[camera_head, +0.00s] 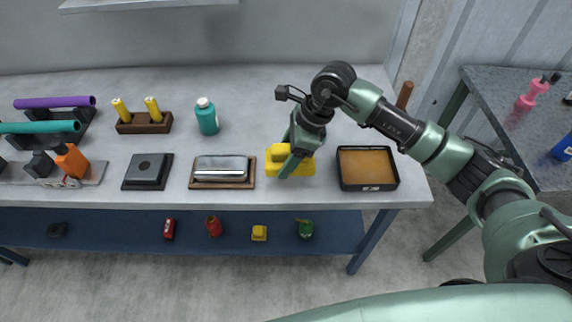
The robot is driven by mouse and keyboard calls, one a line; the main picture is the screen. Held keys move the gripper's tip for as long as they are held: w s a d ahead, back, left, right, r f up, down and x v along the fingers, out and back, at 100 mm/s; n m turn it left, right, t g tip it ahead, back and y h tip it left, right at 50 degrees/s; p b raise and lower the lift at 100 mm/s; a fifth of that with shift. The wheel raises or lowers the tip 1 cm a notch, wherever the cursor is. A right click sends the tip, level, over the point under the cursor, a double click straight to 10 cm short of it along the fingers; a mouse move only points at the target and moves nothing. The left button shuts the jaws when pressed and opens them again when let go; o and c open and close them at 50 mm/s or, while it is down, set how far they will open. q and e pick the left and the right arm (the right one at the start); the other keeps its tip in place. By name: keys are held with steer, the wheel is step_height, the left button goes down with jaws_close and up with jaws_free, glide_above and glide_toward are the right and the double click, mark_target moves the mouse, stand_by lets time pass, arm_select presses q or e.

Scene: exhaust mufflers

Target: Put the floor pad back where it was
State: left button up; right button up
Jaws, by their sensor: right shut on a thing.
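My right gripper (294,157) points down over the front part of the workbench (240,112), between the silver block and the black tray. It is shut on a yellow block (303,168) with a wide base and a raised top; the fingers hide part of it. The block is at or just above the bench top; I cannot tell whether it touches. Nothing in view is labelled as the floor pad, and I cannot tell for sure whether the yellow block is it. My left gripper is not in view.
A black tray (369,185) with a brown inside stands right of the gripper. Left are a silver block (220,166) on a brown base, a black square plate (148,170) and a teal bottle (207,117). Small items, including a yellow one (259,233), lie on the lower blue shelf (130,235).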

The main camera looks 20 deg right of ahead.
step_height(320, 180, down, 5)
steer(key=shift+r+p, duration=0.2)
steer(key=shift+p, duration=0.25)
steer(key=shift+f, duration=0.3)
steer(key=o, duration=1.3)
steer(key=shift+r, duration=0.15)
steer(key=shift+d+r, duration=0.1)
steer(key=shift+r, duration=0.05)
steer(key=b+v, duration=0.3)
steer(key=v, duration=0.7)
steer(key=shift+d+r, duration=0.15)
steer(key=shift+r, duration=0.1)
steer(key=shift+s+d+r, duration=0.15)
steer(key=shift+d+r, duration=0.05)
steer(key=shift+r, duration=0.3)
